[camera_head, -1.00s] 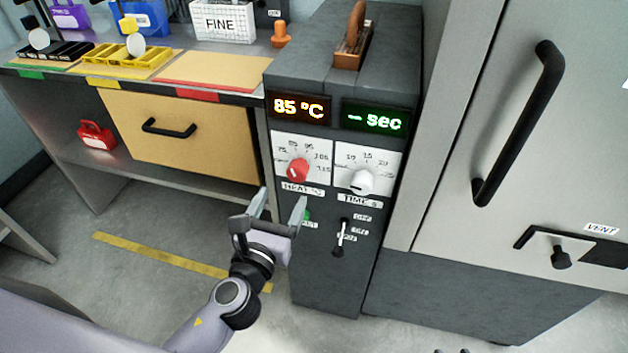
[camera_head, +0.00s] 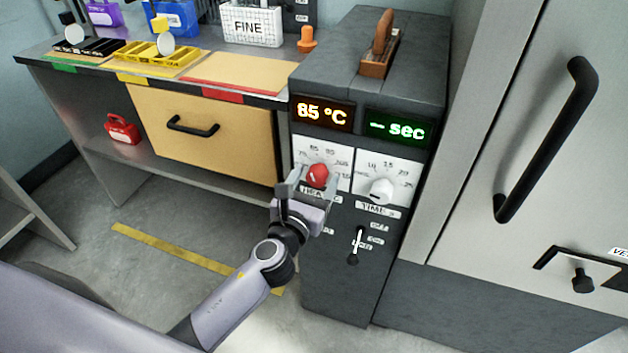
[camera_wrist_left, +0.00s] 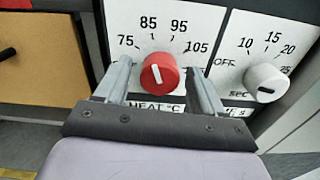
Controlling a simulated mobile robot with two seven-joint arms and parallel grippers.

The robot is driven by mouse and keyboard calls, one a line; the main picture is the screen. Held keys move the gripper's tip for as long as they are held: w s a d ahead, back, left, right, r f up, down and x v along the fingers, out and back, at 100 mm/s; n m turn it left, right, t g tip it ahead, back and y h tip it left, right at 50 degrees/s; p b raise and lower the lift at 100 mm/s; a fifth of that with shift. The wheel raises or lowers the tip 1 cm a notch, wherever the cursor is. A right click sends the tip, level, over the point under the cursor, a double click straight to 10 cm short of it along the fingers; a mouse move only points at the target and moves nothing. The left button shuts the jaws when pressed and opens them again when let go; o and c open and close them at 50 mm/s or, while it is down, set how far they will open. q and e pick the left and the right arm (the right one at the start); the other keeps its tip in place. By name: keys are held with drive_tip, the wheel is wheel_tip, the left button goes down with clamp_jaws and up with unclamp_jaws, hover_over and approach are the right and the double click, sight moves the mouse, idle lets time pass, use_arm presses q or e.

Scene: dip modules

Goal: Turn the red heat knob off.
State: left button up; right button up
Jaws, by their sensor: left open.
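The red heat knob (camera_head: 317,176) is on the front of the dark grey machine, under an orange display reading 85 °C. In the left wrist view the knob (camera_wrist_left: 159,72) has a white pointer line tilted slightly left of upright, toward the 85 mark. My left gripper (camera_head: 312,180) is open, with one finger on each side of the knob. In the wrist view its fingers (camera_wrist_left: 163,75) stand apart from the knob, with gaps on both sides. The fingers and palm hide part of the HEAT °C label. My right gripper is not in view.
A white time knob (camera_head: 381,191) sits close to the right of the heat knob. Below it is a small black lever (camera_head: 355,245). A tall cabinet with a black handle (camera_head: 545,140) stands to the right. A bench with a tan drawer (camera_head: 205,130) is to the left.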

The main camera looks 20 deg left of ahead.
use_arm(q)
drive_tip(key=c, duration=1.1)
drive_tip(key=shift+o, duration=0.2)
drive_tip(key=shift+n, duration=0.3)
drive_tip(key=n, duration=0.3)
drive_tip(key=shift+n+b, duration=0.3)
drive_tip(key=shift+b, duration=0.1)
drive_tip(key=n+b, duration=0.1)
drive_tip(key=n, duration=0.3)
drive_tip(key=shift+a+n, duration=0.1)
drive_tip(key=shift+n, duration=0.2)
drive_tip(key=n, duration=0.4)
drive_tip(key=shift+n+b, duration=0.4)
drive_tip(key=shift+n, duration=1.2)
